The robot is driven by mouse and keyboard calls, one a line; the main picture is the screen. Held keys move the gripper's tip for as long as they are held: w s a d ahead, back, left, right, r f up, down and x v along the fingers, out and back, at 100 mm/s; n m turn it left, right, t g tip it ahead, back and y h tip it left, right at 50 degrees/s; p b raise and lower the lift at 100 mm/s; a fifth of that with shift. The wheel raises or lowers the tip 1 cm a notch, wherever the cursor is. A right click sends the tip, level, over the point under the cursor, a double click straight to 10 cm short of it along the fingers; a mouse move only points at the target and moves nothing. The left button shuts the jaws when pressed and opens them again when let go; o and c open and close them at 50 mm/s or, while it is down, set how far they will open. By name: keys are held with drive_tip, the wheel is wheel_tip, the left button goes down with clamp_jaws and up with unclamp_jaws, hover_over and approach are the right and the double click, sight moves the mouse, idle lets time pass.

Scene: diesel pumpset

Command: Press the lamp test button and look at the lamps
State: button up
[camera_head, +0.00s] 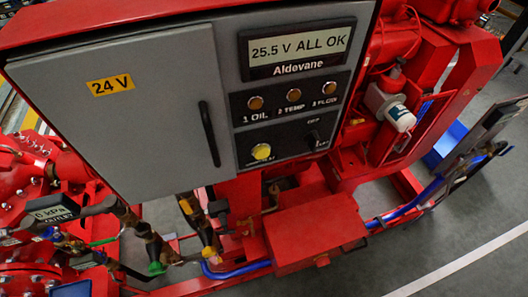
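A grey control panel in a red housing fills the upper middle. A yellow round button (261,151) sits on its lower dark plate; the label under it is too small to read, so I cannot confirm that it is the lamp test button. Above it are three small lamps in a row: the lamp marked 1 OIL (256,103), the lamp marked 2 TEMP (294,95) and a third lamp (329,88) with a hard-to-read label. All three look dull amber-brown, without a bright glow. My gripper is not in view.
The display (299,47) reads "25.5 V ALL OK". A black selector knob (313,136) is right of the button. A grey cabinet door (120,110) with a black handle (209,133) is shut at left. Red pump parts and pipes lie below; grey floor (430,240) is clear at lower right.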

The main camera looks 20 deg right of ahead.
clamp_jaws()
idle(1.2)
